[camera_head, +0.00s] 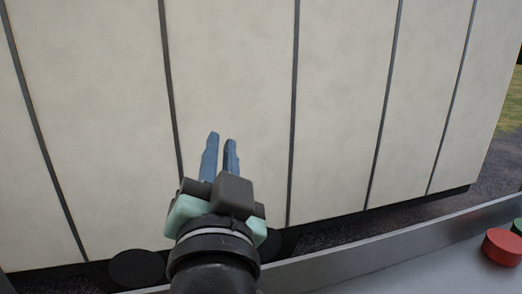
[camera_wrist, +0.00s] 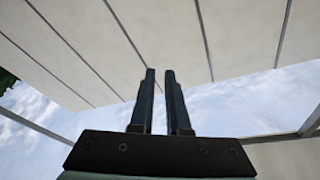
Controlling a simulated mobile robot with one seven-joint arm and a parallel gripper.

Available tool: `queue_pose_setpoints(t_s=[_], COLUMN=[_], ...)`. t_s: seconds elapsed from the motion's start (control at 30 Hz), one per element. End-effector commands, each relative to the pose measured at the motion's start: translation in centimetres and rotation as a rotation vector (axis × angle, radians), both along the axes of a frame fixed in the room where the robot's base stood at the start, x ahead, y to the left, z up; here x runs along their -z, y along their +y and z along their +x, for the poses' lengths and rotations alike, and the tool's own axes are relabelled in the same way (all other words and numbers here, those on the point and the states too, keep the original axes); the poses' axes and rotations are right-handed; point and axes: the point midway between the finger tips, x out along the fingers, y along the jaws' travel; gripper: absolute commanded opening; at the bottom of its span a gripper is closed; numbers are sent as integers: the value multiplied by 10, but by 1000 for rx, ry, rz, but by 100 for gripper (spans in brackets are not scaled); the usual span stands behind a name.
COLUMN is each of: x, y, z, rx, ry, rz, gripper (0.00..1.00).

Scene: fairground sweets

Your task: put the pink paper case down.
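No pink paper case shows in either view. My gripper (camera_head: 221,143) is raised in front of a pale panelled wall, fingers pointing up and away in the head view. In the wrist view its two dark fingers (camera_wrist: 159,78) stand a little apart. I see nothing between them. The gap is narrow, and the gripper looks empty.
The pale wall (camera_head: 235,90) with dark vertical strips fills most of the head view. A grey ledge (camera_head: 400,262) runs along the lower right. A red round button-like thing (camera_head: 502,247) sits on it, with a green one (camera_head: 517,226) at the edge.

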Motion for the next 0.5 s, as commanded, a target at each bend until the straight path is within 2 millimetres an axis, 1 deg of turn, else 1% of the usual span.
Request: queue_pose_setpoints(t_s=[0.03, 0.1, 0.2, 0.3, 0.33, 0.4, 0.5], x=[-43, -87, -131, -154, -158, -163, -163], y=[-12, -25, -38, -46, -47, -49, -49], z=[-16, -40, -73, -94, -98, -104, -105], rx=[47, 125, 235, 313, 328, 348, 352], ry=[-145, -309, -479, -574, -590, -612, -616], rz=[-92, -210, -334, -406, -419, -436, -442], gripper=[14, 14, 14, 14, 14, 14, 14])
